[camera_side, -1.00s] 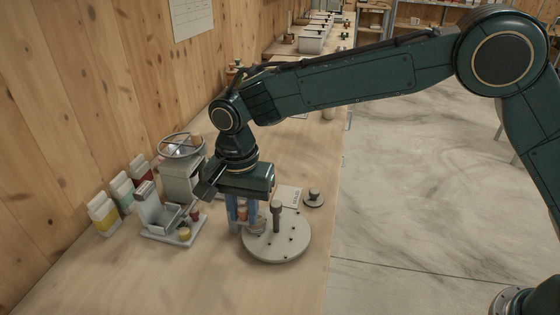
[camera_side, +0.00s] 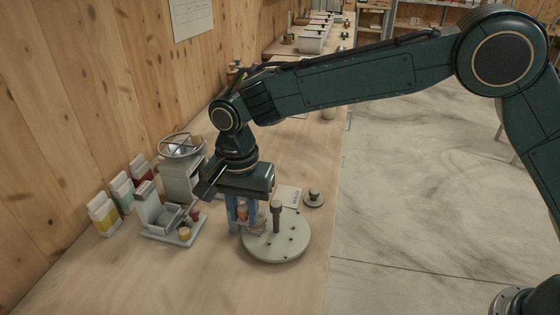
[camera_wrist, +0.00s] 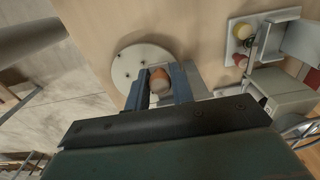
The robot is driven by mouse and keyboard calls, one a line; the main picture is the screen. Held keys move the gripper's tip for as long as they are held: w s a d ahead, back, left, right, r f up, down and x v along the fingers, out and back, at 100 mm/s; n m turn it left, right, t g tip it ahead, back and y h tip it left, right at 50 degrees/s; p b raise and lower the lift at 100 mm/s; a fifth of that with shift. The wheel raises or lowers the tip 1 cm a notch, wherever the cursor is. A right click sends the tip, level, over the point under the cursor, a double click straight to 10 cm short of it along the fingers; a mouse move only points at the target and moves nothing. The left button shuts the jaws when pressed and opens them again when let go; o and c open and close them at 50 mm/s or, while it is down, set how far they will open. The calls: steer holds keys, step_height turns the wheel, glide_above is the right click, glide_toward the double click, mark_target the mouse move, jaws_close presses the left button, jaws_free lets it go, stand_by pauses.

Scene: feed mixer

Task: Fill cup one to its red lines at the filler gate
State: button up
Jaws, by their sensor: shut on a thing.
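My gripper (camera_side: 243,220) points down at the left edge of a round pale plate (camera_side: 283,250), its blue fingers closed on a small rounded orange-and-pale piece (camera_wrist: 159,82). The orange part (camera_side: 242,213) also shows between the fingers in the side view. I cannot tell whether this is cup one or a part on it. A clear rim shows beside the fingers, partly hidden. A grey upright post (camera_side: 277,215) stands on the plate, which has several dark holes. No red lines can be made out, and I cannot tell which part is the filler gate.
Left of my gripper stands a grey device (camera_side: 165,217) with a yellow knob (camera_side: 184,233) and a red knob (camera_side: 195,214). Behind it is a machine with a handwheel (camera_side: 181,147). Bags (camera_side: 104,213) line the wall. A small knobbed disc (camera_side: 314,199) lies right. The front bench is clear.

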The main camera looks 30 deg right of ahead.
steer(key=shift+w+d, duration=0.85)
steer(key=shift+w, duration=0.05)
steer(key=o, duration=0.8)
steer(key=shift+s, duration=0.1)
steer(key=shift+r, duration=3)
